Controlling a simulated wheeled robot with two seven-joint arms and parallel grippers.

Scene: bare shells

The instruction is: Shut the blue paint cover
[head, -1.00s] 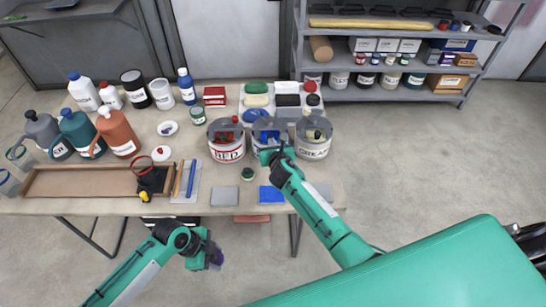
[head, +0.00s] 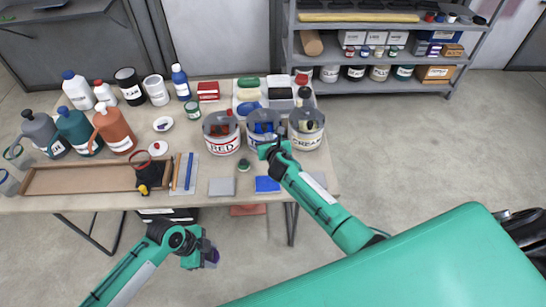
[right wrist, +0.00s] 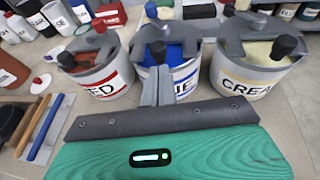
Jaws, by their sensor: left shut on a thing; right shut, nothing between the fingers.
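The blue paint bucket (head: 262,144) stands between the red and cream buckets, and also shows in the right wrist view (right wrist: 184,82). Its grey cover (right wrist: 178,30) has dark knobs, and blue shows inside, so the bucket is not fully covered. The cover's exact angle is hard to tell. My right gripper (head: 267,150) is shut and empty at the bucket's front; its grey fingers (right wrist: 157,86) overlap the label in the wrist view. I cannot tell whether they touch. My left gripper (head: 209,256) is low in front of the table, shut on a small dark purple thing.
The red bucket (head: 222,146) and cream bucket (head: 306,140) stand close on either side, with similar grey covers. A grey pad (head: 222,187) and a blue pad (head: 267,185) lie in front. Jugs and bottles fill the table's left.

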